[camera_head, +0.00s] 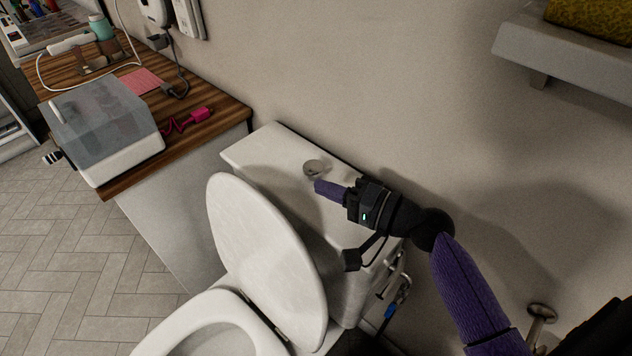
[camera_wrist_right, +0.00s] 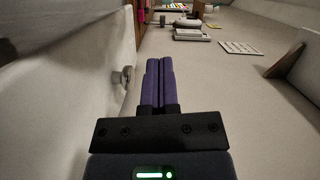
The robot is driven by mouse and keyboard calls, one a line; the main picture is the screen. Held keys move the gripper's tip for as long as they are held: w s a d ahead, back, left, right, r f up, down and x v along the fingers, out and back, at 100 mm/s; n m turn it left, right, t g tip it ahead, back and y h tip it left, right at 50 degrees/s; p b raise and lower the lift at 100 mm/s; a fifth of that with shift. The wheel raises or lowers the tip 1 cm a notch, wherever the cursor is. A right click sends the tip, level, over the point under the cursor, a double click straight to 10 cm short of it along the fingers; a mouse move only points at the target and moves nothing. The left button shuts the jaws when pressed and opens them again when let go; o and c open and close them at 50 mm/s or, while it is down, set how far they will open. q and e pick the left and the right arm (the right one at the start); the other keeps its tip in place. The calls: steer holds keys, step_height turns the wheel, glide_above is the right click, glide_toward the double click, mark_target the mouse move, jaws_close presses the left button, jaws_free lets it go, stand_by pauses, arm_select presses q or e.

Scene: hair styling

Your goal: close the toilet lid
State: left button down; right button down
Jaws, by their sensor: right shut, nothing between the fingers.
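The white toilet lid (camera_head: 262,250) stands raised in the head view, leaning back toward the toilet tank (camera_head: 262,150). The seat and bowl (camera_head: 205,325) show below it, cut off by the bottom edge. My right gripper (camera_head: 318,187) has purple fingers and is shut and empty. It is over the tank top, behind and to the right of the lid's upper part, close to the round flush button (camera_head: 314,168). The right wrist view shows the gripper's fingers (camera_wrist_right: 158,64) pressed together, with the button (camera_wrist_right: 123,76) just left of them. My left gripper is not in view.
A wooden counter (camera_head: 225,110) at the left holds a grey-lidded box (camera_head: 105,125) and a pink cable. The wall (camera_head: 370,90) runs behind the tank. A shelf (camera_head: 570,60) juts out at the upper right. Pipe fittings (camera_head: 395,290) are right of the tank.

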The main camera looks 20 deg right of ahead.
steer(key=x, duration=0.6)
steer(key=shift+s+a+f, duration=0.1)
steer(key=shift+s+a, duration=0.05)
steer(key=shift+a, duration=0.55)
steer(key=shift+s+a+f, duration=0.1)
steer(key=shift+s+a, duration=0.05)
steer(key=shift+a, duration=0.55)
steer(key=shift+s+a+f, duration=0.1)
steer(key=shift+s+a, duration=0.05)
steer(key=shift+a, duration=0.55)
